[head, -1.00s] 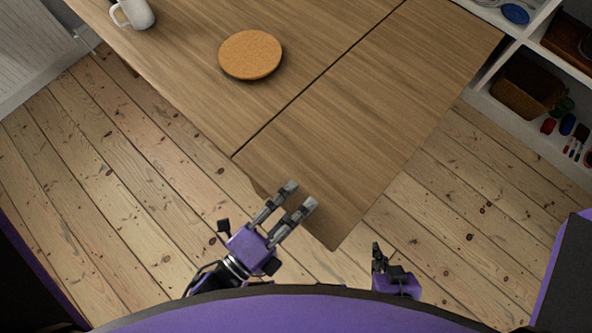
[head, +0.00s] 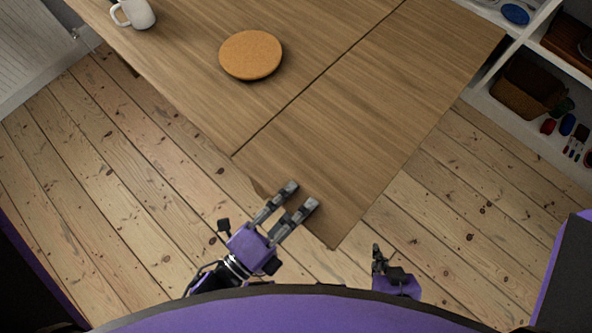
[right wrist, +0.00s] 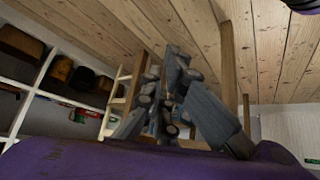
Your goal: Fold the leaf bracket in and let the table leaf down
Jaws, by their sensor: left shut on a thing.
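The table leaf (head: 400,110) is the wooden panel to the right of the dark seam in the head view. It lies about level with the main tabletop (head: 190,75). My left gripper (head: 300,196) is at the leaf's near edge, close to its front corner, and is shut on the leaf. My right gripper (head: 378,250) is low beside that corner, over the floor and apart from the leaf's visible edge. Its fingers also show in the right wrist view (right wrist: 163,95), but their spacing is unclear. I cannot make out the leaf bracket; the leaf hides its underside in the head view.
A round cork mat (head: 250,55) and a white mug (head: 134,14) stand on the main tabletop. A white shelf unit (head: 500,105) with a basket (head: 527,88) and small items stands at the right. Bare floorboards (head: 450,210) are clear between leaf and shelf.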

